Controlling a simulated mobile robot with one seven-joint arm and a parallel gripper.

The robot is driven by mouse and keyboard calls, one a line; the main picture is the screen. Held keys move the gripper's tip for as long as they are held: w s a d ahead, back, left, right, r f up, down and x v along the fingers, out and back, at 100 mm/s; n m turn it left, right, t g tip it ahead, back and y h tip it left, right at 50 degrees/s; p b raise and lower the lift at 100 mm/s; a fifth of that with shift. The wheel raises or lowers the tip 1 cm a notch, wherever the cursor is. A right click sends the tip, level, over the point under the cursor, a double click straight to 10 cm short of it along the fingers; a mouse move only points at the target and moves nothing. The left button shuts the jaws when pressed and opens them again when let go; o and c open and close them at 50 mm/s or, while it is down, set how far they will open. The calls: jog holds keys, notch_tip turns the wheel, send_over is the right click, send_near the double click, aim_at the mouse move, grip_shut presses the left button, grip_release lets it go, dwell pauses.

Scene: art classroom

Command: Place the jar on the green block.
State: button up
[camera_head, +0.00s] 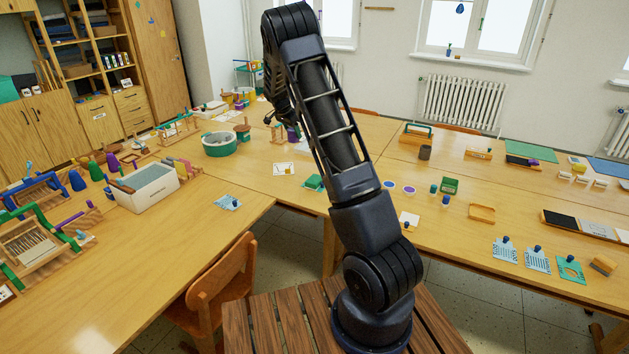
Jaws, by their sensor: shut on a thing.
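My arm rises from the wooden stand and bends over at the top left, reaching away toward the far tables. The dark end of my gripper (269,117) shows small beside the arm, above the far table. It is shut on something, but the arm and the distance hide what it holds. I cannot make out the jar for certain. A low green block (313,182) lies on the table just left of my arm, nearer than the gripper and apart from it. A taller green box (450,185) stands on the table right of my arm.
A green-white round tub (219,144) and a brown pot (243,131) stand left of the gripper. A grey-white bin (145,187) is on the left table. A brown cup (425,152) stands at right. A chair (215,285) stands beside my stand.

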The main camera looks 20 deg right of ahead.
jog(key=s+d+m, duration=0.2)
jog(key=d, duration=0.7)
send_over(318, 177)
jog(key=a, duration=0.2)
jog(key=shift+g, duration=0.3)
jog(key=f, duration=1.9)
jog(key=shift+s+f, duration=0.3)
jog(key=shift+s, duration=0.1)
jog(key=shift+a+f, duration=0.1)
jog(key=o, duration=1.2)
